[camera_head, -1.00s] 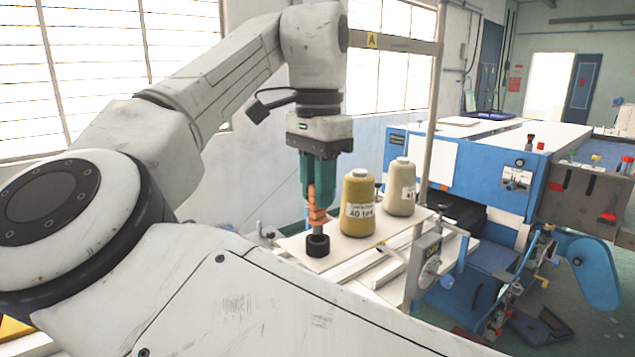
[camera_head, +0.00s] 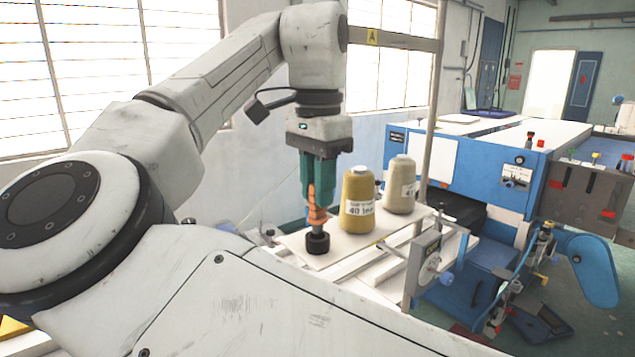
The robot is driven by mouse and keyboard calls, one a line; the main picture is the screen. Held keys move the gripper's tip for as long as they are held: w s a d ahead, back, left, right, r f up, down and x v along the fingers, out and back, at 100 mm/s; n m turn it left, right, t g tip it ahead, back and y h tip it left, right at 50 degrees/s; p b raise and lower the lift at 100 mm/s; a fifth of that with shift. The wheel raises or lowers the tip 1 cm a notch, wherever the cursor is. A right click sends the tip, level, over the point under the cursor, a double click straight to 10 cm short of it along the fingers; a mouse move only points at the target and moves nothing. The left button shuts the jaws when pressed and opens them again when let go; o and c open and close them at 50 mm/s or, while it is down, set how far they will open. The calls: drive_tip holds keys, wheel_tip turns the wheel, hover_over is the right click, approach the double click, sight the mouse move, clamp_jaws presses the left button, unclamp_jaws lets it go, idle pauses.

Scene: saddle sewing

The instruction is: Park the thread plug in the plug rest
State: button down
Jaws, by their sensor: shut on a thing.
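My gripper (camera_head: 318,218), with green fingers and orange tips, points down over the white board. It is shut on the thread plug (camera_head: 318,227), whose grey lower part shows just below the tips. The black round plug rest (camera_head: 318,244) stands on the board directly under the plug. The plug's lower end meets the top of the rest in the picture; how deep it sits inside is hidden. The fingers hide the plug's upper part.
A mustard thread cone (camera_head: 357,204) stands close to the right of my gripper, with a cream cone (camera_head: 401,185) behind it. Both are on the white board (camera_head: 345,259). A grey post and tension dial (camera_head: 428,268) stand at right, before a blue machine (camera_head: 480,165).

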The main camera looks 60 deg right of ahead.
drive_tip(key=shift+f, duration=1.35)
drive_tip(key=c, duration=0.9)
unclamp_jaws()
wheel_tip(320, 180, up, 11)
drive_tip(key=shift+f, duration=0.1)
idle(0.3)
